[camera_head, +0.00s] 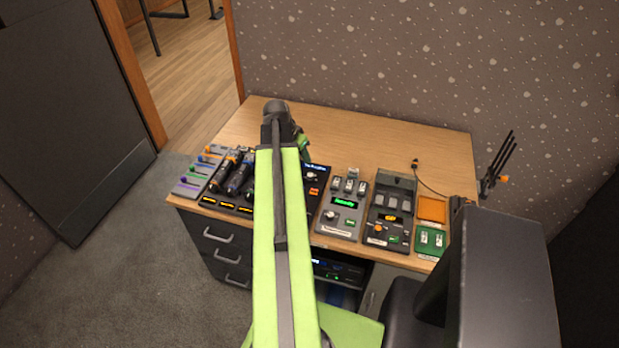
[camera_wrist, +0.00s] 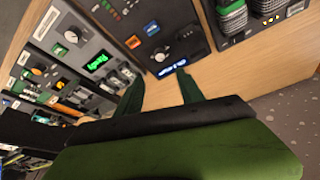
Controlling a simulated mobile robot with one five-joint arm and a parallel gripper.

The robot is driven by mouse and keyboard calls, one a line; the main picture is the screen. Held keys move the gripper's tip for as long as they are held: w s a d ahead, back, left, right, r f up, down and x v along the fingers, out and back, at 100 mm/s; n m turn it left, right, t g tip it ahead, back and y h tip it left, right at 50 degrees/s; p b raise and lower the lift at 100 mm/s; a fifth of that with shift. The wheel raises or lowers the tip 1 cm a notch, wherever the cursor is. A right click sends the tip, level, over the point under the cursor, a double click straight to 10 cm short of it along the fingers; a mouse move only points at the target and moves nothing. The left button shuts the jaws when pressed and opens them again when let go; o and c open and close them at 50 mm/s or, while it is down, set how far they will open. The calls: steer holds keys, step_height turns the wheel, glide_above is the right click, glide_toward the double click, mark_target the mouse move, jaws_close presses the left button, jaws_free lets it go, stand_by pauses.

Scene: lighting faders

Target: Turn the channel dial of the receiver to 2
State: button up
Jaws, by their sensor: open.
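A black panel unit with a blue lit display, likely the receiver (camera_head: 314,202), stands on the desk and is partly hidden by my arm in the head view. The dial's number is too small to read. My gripper (camera_wrist: 160,79) is open and empty, its two fingers apart near the display edge of this unit. The dial shows beyond the fingertips, not between them. In the head view the gripper is mostly hidden by my arm.
A grey unit with a green display (camera_head: 342,208) and a dark switch unit (camera_head: 390,213) stand to the right. Orange (camera_head: 431,209) and green (camera_head: 430,240) boxes lie beyond. Faders (camera_head: 191,182) and black handles (camera_head: 221,177) are left. The desk's back (camera_head: 390,140) is clear.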

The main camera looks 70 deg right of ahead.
mark_target(310, 175)
steer(key=b+x, duration=1.2)
steer(key=x, duration=0.2)
steer(key=shift+d+f, duration=0.15)
steer(key=shift+f, duration=0.1)
steer(key=shift+r, duration=0.1)
jaws_close()
